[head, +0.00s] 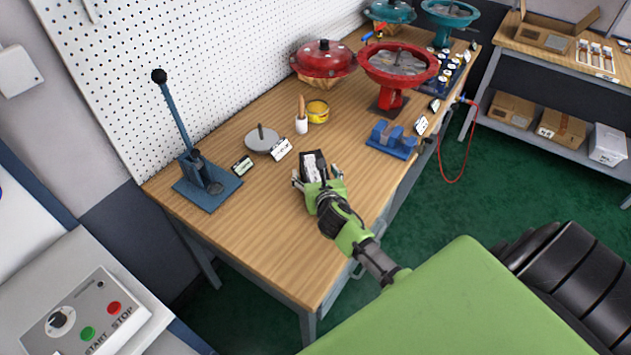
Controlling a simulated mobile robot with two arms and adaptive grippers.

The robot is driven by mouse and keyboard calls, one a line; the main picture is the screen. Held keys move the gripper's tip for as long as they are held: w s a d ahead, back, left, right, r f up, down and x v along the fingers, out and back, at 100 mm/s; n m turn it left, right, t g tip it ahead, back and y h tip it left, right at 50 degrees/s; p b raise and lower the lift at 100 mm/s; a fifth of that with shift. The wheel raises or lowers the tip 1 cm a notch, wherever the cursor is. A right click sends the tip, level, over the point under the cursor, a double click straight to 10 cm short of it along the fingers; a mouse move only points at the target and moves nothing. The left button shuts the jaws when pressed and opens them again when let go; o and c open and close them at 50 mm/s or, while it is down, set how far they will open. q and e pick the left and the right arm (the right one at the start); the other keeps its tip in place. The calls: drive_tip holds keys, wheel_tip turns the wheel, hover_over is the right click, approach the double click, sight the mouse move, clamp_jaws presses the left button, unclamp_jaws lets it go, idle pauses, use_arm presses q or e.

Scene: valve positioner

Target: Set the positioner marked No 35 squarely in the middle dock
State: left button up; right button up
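My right gripper (317,176) is over the wooden bench near its front edge, pointing away from me. A small black box with a white label (314,163) is between its two fingers. Whether the fingers press on the box or stand slightly apart from it is too small to tell. No number, such as No 35, can be read on the label. A blue block with raised parts and gaps (391,140) is on the bench to the right of the gripper. I cannot tell for certain which thing is the middle dock. My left gripper is out of view.
A blue lever press (206,185) stands at the bench's left end. A grey disc (262,139), white pot (301,125) and yellow tin (318,111) are behind the gripper. A red pedestal bowl (397,66) stands farther back. The front-left bench top is clear.

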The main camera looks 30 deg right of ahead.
clamp_jaws()
drive_tip(key=shift+w+r, duration=0.2)
